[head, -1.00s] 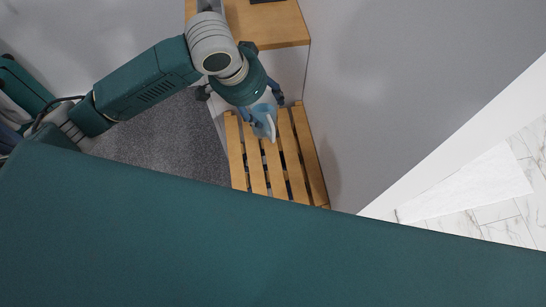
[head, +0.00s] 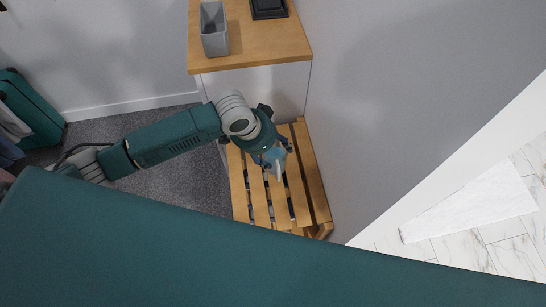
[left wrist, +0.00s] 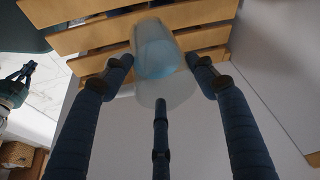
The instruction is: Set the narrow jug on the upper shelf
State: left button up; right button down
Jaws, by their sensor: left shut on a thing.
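My left gripper (head: 273,158) is over the slatted wooden shelf (head: 248,205), shut on the narrow jug (head: 279,172). The jug is pale blue and translucent. In the left wrist view the jug (left wrist: 158,50) sits between the dark fingers of the left gripper (left wrist: 159,75), with the slats (left wrist: 95,36) behind it. I cannot tell whether its base touches the slats. A lower level under the slats is mostly hidden. A teal and dark part at the left edge of the left wrist view looks like my right gripper (left wrist: 20,78); its fingers are too small to read.
A wooden-topped cabinet (head: 262,40) with a grey bin (head: 213,30) and a black object (head: 268,8) stands beyond the shelf. A grey wall (head: 400,90) rises close on the right. A teal suitcase (head: 28,105) stands at far left. Carpet (head: 190,185) is clear left of the shelf.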

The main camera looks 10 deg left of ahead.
pick_arm(q)
jog(key=shift+f, duration=2.3)
jog(key=o, duration=2)
jog(key=shift+f, duration=0.1)
jog(key=shift+c, duration=0.2)
